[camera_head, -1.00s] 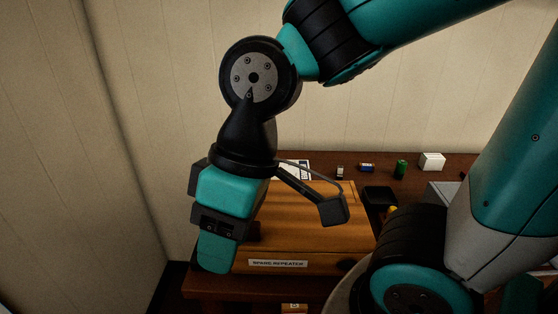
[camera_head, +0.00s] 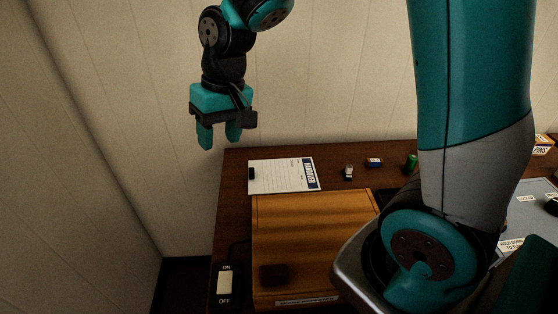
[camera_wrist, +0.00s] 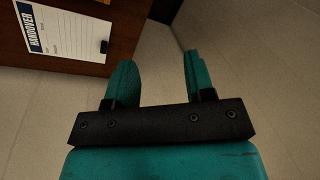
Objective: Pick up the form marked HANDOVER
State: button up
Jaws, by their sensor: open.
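The form marked HANDOVER (camera_head: 282,175) is a white lined sheet with a dark blue title strip. It lies flat on the dark wooden table, behind the wooden box, with a small black item on its left end. In the wrist view the form (camera_wrist: 70,33) shows at the upper left with its title readable. My gripper (camera_head: 219,143) is open and empty, above and to the left of the form in the head view. In the wrist view my gripper (camera_wrist: 155,72) points down past the table's edge toward the floor, with the form outside its fingers.
The wooden box (camera_head: 305,235) stands in front of the form. A switch marked ON and OFF (camera_head: 225,283) is at its left. A small pale item (camera_head: 349,172), a blue item (camera_head: 374,162) and a green cylinder (camera_head: 410,162) stand to the right. My arm hides part of the table.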

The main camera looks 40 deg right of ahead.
jog(key=w+d+f+m+h+p, duration=0.1)
jog(key=w+d+f+m+p, duration=0.2)
jog(key=w+d, duration=0.45)
jog(key=m+h+b, duration=0.1)
jog(key=m+b, duration=0.3)
jog(key=b, duration=0.2)
send_over(251, 170)
jog(key=shift+g, duration=0.3)
jog(key=f, duration=1.7)
jog(key=shift+w, duration=0.2)
jog(key=f+b, duration=0.2)
jog(key=f, duration=0.1)
jog(key=f+b, duration=0.2)
jog(key=shift+s+f, duration=0.15)
jog(key=shift+s, duration=0.15)
jog(key=shift+c, duration=0.5)
grip_shut()
